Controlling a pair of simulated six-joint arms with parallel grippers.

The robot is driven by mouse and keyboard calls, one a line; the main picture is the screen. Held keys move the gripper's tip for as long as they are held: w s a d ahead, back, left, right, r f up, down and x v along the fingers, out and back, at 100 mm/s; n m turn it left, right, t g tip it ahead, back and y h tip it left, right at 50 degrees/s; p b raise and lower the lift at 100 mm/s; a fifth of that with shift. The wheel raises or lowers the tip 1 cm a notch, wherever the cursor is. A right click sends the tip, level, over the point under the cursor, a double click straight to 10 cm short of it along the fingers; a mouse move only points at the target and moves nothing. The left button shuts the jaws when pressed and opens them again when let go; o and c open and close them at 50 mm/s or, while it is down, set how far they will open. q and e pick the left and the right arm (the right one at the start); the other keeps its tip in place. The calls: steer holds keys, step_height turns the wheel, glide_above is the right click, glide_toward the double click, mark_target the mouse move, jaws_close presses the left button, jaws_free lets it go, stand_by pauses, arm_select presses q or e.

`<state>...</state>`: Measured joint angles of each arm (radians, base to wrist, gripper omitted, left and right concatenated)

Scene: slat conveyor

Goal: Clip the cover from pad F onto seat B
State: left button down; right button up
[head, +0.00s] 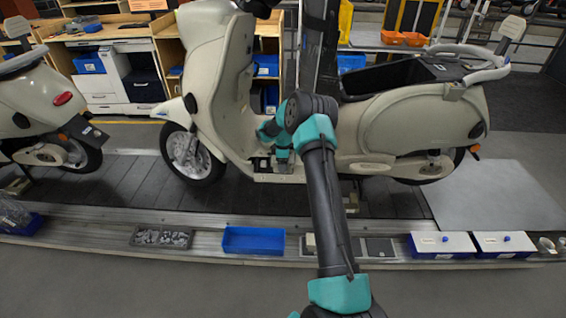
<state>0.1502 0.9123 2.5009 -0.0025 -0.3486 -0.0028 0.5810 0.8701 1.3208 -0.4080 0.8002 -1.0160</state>
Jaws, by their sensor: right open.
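The cream scooter (215,90) stands side-on on the slat conveyor, with its footboard in the middle of the head view. My right gripper (283,166) is low over the footboard and open. Small dark parts (262,163) sit at the footboard just left of the gripper; I cannot tell whether one of them is the cover or seat B. Two flat pads lie on the front ledge: one (309,243) is partly behind my right arm, the other dark pad (380,247) looks bare. Their letters are unreadable. My left gripper is not in view.
On the front ledge are a grey tray of small parts (161,237), an empty-looking blue tray (253,252) and two white-lidded boxes (443,238). Another scooter (40,110) stands at left. A light grey plate (495,195) lies clear at right.

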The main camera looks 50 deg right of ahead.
steer(key=shift+w+d, duration=0.1)
steer(key=shift+d, duration=0.05)
steer(key=shift+w+r, duration=0.1)
steer(key=shift+r, duration=0.35)
step_height(320, 180, up, 16)
steer(key=shift+s+r, duration=0.2)
steer(key=shift+r, duration=0.05)
stand_by(0.4)
